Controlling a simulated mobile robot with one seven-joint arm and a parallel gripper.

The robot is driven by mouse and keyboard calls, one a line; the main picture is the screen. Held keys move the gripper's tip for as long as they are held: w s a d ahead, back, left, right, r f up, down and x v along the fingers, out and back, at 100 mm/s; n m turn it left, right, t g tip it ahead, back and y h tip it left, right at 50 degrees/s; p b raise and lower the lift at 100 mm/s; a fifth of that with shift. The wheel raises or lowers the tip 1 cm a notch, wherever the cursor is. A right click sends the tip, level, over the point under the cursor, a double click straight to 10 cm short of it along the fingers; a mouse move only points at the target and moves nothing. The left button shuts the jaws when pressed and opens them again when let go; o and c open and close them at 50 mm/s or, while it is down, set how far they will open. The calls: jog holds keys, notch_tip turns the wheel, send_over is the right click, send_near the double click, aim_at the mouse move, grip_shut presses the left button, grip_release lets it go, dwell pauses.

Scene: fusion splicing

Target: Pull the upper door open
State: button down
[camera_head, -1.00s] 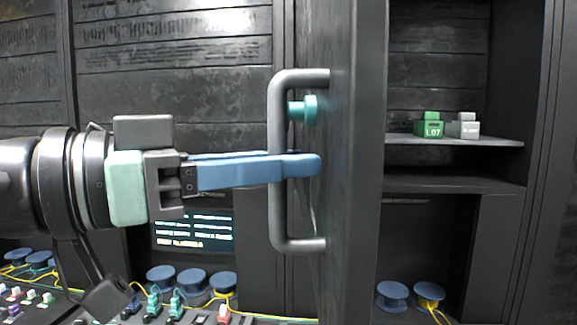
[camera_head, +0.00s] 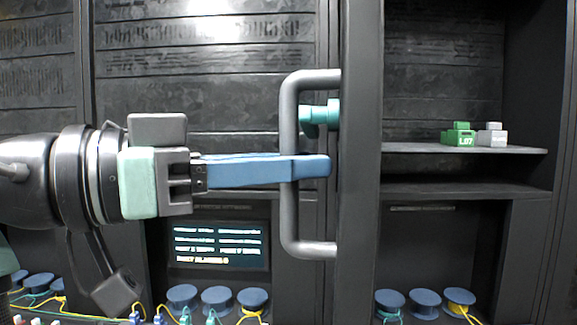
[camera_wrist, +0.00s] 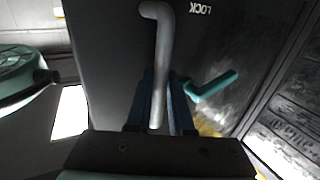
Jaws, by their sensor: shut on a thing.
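The upper door (camera_head: 360,220) stands swung open, seen nearly edge-on in the head view; the wrist view shows its dark face (camera_wrist: 110,45). Its grey bar handle (camera_head: 290,215) stands upright on the door and also shows in the wrist view (camera_wrist: 164,50). My gripper (camera_head: 310,167) is shut on the handle, its blue fingers on either side of the bar near mid-height. A teal latch lever (camera_head: 318,115) sits on the door just above the fingers and to the right of the handle in the wrist view (camera_wrist: 212,86). The fingertips are partly hidden in the wrist view.
Blue spools (camera_head: 216,300) with yellow fibre stand below. A lit screen (camera_head: 220,246) is behind the arm.

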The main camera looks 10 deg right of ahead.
jog(key=shift+w+a, duration=0.15)
jog(key=shift+a, duration=0.15)
jog(key=c, duration=0.8)
grip_release()
jog(key=shift+d, duration=0.1)
jog(key=s+a+b, duration=0.2)
jog(key=a+b, duration=0.1)
jog(key=a, duration=0.9)
jog(key=shift+s+a+b, duration=0.3)
jog(key=shift+a, duration=0.1)
